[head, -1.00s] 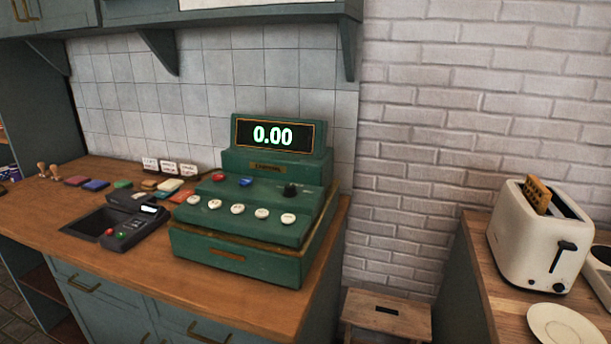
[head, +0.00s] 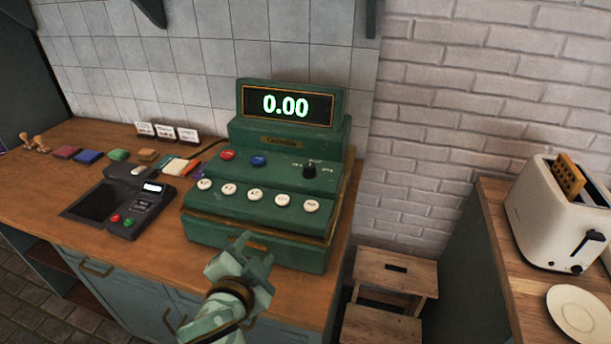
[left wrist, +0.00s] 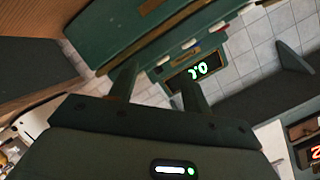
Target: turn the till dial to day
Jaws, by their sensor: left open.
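The green till (head: 262,222) stands on the wooden counter, its display (head: 287,104) reading 0.00. The dark till dial (head: 309,171) sits on the upper right of its sloped panel, with small marks around it too small to read. My left gripper (head: 252,250) is in front of the till's lower front, below and left of the dial and apart from it. It is open and empty. In the left wrist view its two fingers (left wrist: 157,88) stand apart, with the till (left wrist: 120,30) and its lit display (left wrist: 197,70) beyond them. My right gripper is not in view.
White round keys (head: 256,195), a red button (head: 227,155) and a blue button (head: 258,160) share the till's panel. A card terminal (head: 128,210) lies left of the till. A stool (head: 393,275) and a toaster (head: 550,220) are to the right.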

